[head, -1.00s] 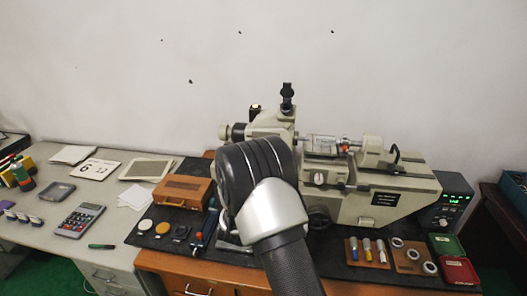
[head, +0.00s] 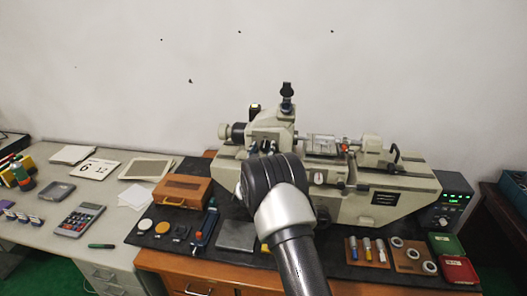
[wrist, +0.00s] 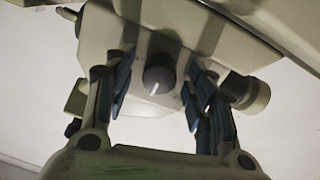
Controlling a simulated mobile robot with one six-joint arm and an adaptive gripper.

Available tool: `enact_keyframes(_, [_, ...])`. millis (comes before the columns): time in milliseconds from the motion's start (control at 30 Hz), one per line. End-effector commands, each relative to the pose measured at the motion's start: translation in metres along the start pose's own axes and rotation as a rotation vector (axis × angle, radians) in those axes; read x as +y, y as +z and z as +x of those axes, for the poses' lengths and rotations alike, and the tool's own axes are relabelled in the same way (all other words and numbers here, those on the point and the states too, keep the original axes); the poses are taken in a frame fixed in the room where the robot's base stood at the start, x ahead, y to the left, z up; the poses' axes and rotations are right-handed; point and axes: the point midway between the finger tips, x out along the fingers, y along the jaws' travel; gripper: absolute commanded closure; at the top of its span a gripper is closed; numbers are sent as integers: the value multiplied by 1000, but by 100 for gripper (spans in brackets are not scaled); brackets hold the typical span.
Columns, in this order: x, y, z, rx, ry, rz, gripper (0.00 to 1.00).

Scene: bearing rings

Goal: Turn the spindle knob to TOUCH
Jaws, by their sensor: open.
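The cream measuring machine (head: 375,195) stands on the dark bench mat in the head view. In the wrist view a dark round knob (wrist: 158,68) with a white pointer line sits on a cream face of the machine. The line points down and slightly left in that picture. My gripper (wrist: 160,88) is open, with one blue-padded finger on each side of the knob and a visible gap to it. Nothing is held. I cannot read any TOUCH label. In the head view my arm hides the knob and most of my gripper.
A wooden box (head: 183,190) and small tools lie left of the machine. A wooden block with several plugs (head: 366,250), a ring holder (head: 408,255), a red tray (head: 458,270) and a control box with green digits (head: 452,205) are at the right. In the wrist view a round cream part (wrist: 250,92) is near the right finger.

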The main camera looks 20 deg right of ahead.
Motion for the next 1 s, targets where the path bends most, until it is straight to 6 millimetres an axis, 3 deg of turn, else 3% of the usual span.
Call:
enact_keyframes(67, [0, 0, 0, 0, 0, 0, 50])
enact_keyframes(733, [0, 0, 0, -1, 0, 0, 94])
enact_keyframes(1000, [0, 2, 0, -1, 0, 30, 94])
